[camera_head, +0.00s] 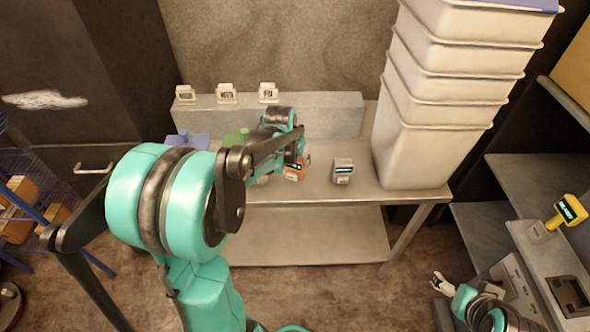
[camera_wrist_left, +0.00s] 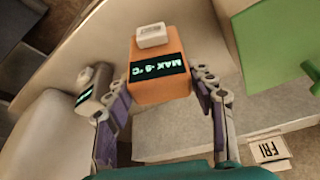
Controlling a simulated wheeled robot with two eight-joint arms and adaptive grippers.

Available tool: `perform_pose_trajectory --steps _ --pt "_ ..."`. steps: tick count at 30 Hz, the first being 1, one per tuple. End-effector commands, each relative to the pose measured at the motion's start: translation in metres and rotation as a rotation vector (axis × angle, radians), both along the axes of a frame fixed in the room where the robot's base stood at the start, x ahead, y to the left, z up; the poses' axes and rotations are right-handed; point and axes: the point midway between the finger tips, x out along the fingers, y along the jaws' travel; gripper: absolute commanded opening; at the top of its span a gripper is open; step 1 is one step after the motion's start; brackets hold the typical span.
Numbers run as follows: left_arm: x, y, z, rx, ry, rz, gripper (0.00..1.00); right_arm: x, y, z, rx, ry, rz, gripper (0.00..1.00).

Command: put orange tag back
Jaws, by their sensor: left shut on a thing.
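The orange tag (camera_head: 293,174) is a small orange block above the steel table, partly covered by my left arm. In the left wrist view the orange tag (camera_wrist_left: 160,92) has a white top piece and a dark display with green text reading "MAX -5 °C". My left gripper (camera_wrist_left: 163,98) is shut on it, with one finger at each side; it also shows in the head view (camera_head: 299,163). A grey-white tag (camera_head: 343,173) with a dark display stands on the table to the right. My right gripper (camera_head: 440,284) is small at the lower right, its opening unclear.
The steel table (camera_head: 310,190) has a raised back ledge (camera_head: 320,115) with several small white label blocks (camera_head: 227,92). Green (camera_head: 237,138) and blue (camera_head: 187,141) items are behind my left arm. Stacked white bins (camera_head: 425,150) stand right. A yellow device (camera_head: 568,211) is at far right.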

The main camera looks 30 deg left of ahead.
Motion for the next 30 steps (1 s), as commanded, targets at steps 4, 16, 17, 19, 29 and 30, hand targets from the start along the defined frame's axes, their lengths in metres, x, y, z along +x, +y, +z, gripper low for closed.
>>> perform_pose_trajectory --steps 4,16,17,19,29,30 --pt "0.000 0.000 -0.015 0.000 0.000 -0.001 0.24 0.000 0.000 -0.007 0.000 0.000 0.000 0.79" --pt "0.000 0.000 -0.039 0.001 -0.001 0.000 0.24 0.000 0.000 -0.015 0.000 0.000 0.000 0.79" --pt "0.000 0.000 -0.040 0.001 -0.001 0.000 0.24 0.000 0.000 -0.016 0.000 0.000 0.000 0.79" --pt "0.000 0.000 -0.042 0.001 -0.001 0.000 0.24 0.000 0.000 -0.018 0.000 0.000 0.000 0.79" --pt "0.000 0.000 -0.042 0.001 -0.001 0.000 0.75 0.000 0.000 -0.018 0.000 0.000 0.000 0.79" --pt "0.000 0.000 -0.042 0.001 -0.001 0.000 0.75 0.000 0.000 -0.018 0.000 0.000 0.000 0.79"
